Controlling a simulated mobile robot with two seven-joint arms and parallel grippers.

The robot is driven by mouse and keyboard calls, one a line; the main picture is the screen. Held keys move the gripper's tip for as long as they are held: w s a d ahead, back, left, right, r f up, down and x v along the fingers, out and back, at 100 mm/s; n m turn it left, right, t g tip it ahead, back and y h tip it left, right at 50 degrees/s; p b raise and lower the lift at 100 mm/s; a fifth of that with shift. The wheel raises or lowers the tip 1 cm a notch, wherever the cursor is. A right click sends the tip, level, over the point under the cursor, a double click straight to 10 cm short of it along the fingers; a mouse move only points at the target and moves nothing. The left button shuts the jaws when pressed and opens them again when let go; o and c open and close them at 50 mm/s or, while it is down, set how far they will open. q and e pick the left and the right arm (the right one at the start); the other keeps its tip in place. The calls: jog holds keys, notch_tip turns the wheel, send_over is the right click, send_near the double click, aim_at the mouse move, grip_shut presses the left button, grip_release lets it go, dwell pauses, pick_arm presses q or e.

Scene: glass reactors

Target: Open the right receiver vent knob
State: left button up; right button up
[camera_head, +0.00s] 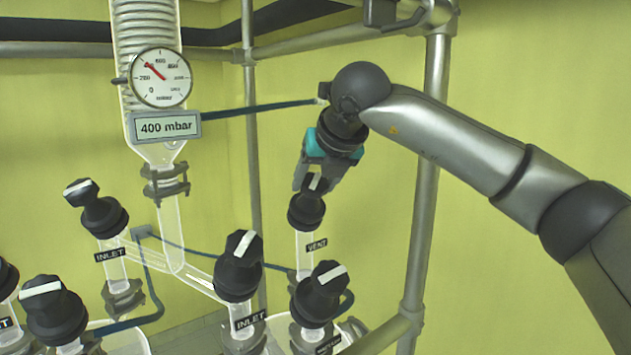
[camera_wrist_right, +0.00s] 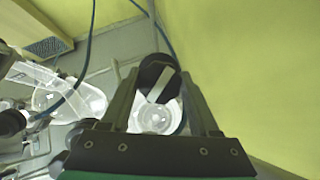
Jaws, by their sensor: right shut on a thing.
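The vent knob (camera_head: 306,212) is black with a white bar on top. It sits on a glass neck labelled VENT (camera_head: 317,245), right of the middle in the head view. My right gripper (camera_head: 311,183) comes down on it from above and is shut on its top. In the right wrist view the black knob (camera_wrist_right: 155,73) with its white bar lies between the two fingertips of my right gripper (camera_wrist_right: 160,78). The fingers hide part of the knob's top in the head view. My left gripper is not in view.
Black INLET knobs (camera_head: 240,265) (camera_head: 95,208) stand to the left. Another black knob (camera_head: 320,292) stands close in front of the vent. A pressure gauge (camera_head: 161,78) and a 400 mbar display (camera_head: 166,127) are at upper left. A metal frame post (camera_head: 425,190) rises at right.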

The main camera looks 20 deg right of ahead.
jog(key=shift+n, duration=0.3)
jog(key=n+y+b, duration=0.1)
jog(key=n, duration=0.4)
jog(key=shift+r+n+y, duration=0.1)
jog(key=shift+n+y, duration=0.3)
jog(key=n+p, duration=0.1)
jog(key=n, duration=0.2)
jog(key=shift+g+y, duration=0.3)
jog(key=shift+g, duration=0.1)
jog(key=n+p, duration=0.2)
jog(key=shift+r+n+y, duration=0.1)
jog(key=shift+n+y, duration=0.2)
jog(key=shift+n, duration=0.1)
jog(key=shift+n+g+p, duration=0.8)
jog(key=shift+n+p, duration=0.2)
jog(key=shift+n, duration=1.2)
jog(key=shift+y, duration=0.3)
